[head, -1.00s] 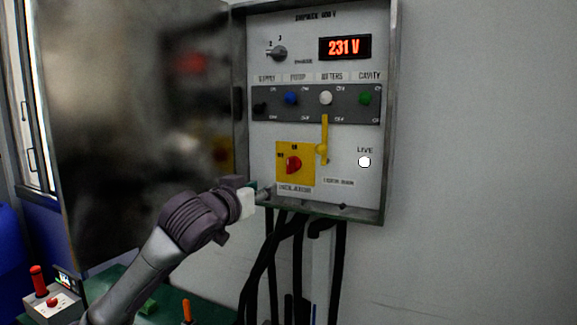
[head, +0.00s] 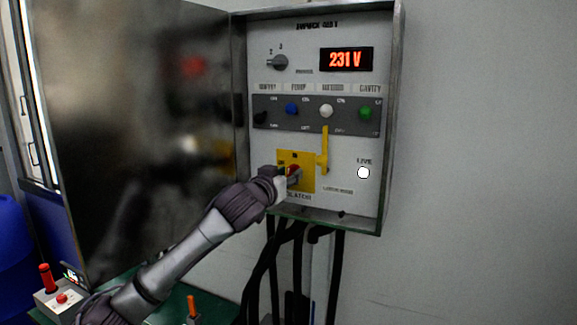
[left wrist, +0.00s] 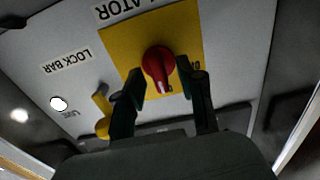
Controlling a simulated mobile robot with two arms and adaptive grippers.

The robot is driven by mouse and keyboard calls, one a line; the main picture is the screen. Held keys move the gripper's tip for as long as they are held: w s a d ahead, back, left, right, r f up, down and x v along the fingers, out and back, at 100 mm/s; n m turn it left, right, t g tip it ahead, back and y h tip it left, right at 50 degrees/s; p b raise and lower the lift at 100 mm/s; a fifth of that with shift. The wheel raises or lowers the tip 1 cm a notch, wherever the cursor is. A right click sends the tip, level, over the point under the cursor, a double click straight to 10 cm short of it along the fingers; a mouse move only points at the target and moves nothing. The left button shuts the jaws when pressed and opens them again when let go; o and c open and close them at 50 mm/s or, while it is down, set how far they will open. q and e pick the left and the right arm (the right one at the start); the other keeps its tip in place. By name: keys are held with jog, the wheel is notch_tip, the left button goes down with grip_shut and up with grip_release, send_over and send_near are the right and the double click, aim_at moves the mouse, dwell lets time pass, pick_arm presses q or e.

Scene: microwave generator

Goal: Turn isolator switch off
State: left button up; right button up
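The isolator switch is a red knob (left wrist: 158,66) on a yellow plate (head: 308,184) at the lower middle of the grey panel. The knob also shows in the head view (head: 294,168), partly covered by my gripper. My left gripper (head: 287,173) is at the plate from the lower left. In the left wrist view its two dark fingers (left wrist: 163,76) are apart, one on each side of the knob, with gaps visible. I cannot tell whether either finger touches it. The yellow lock bar (head: 324,150) hangs vertically just right of the plate. My right gripper is not in view.
The display (head: 346,60) reads 231 V. The LIVE lamp (head: 363,173) is white. A row of coloured knobs sits on a dark strip (head: 315,127) above. The cabinet door (head: 140,130) stands open at left. Black cables (head: 270,270) hang below.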

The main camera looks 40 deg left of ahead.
pick_arm(q)
jog(key=shift+w, duration=0.25)
grip_shut()
